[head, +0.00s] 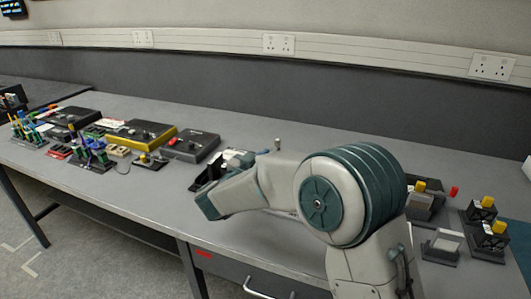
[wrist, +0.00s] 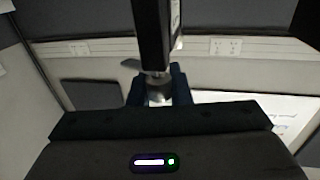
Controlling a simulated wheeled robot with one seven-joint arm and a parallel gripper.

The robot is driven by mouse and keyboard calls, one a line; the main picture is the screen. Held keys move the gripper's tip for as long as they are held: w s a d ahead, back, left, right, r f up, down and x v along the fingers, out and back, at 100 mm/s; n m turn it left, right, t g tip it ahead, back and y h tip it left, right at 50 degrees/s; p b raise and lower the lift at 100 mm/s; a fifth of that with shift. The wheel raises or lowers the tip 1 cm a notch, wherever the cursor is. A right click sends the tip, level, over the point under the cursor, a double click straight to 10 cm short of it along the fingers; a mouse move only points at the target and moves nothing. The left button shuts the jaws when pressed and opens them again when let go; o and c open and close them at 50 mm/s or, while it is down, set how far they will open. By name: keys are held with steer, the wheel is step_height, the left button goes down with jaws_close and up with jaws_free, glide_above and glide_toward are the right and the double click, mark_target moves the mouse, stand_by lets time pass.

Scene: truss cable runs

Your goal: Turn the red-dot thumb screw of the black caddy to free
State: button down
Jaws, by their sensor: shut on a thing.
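In the wrist view, the two blue fingers of my gripper (wrist: 158,86) are closed on a small silvery round piece, which looks like the thumb screw (wrist: 157,94). A dark upright body (wrist: 151,38) with a pale label on its right side stands just beyond the fingers; it looks like part of the black caddy. No red dot can be made out. In the head view, my arm hides most of the spot where the gripper works; a black piece (head: 204,177) shows beside it.
Several black and yellow-edged boxes (head: 140,134) and small coloured tool stands (head: 92,158) fill the bench's left half. Yellow-topped black blocks (head: 487,237) and a red-knobbed piece stand at the right. The bench behind my arm is mostly clear up to the wall.

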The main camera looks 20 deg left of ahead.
steer(key=m+g+h+p, duration=0.1)
steer(key=h, duration=0.1)
steer(key=m+g+h+p, duration=0.1)
steer(key=h, duration=0.1)
steer(key=m+g+h+p, duration=0.1)
steer(key=m, duration=0.1)
steer(key=shift+s+d+r+h, duration=0.1)
steer(key=shift+d+h, duration=0.15)
steer(key=shift+h, duration=0.15)
steer(key=shift+s+d+m+g+h+p, duration=0.1)
steer(key=shift+m+g+h+p, duration=0.3)
steer(key=shift+m+g+h, duration=0.25)
steer(key=shift+s+d+m+g+h+p, duration=0.1)
steer(key=shift+m+g+h+p, duration=0.25)
steer(key=shift+m+g+h, duration=0.25)
steer(key=c, duration=1.3)
jaws_free()
steer(key=v, duration=1.3)
steer(key=shift+s+a+f, duration=0.1)
steer(key=shift+a+f, duration=0.15)
steer(key=shift+a, duration=0.2)
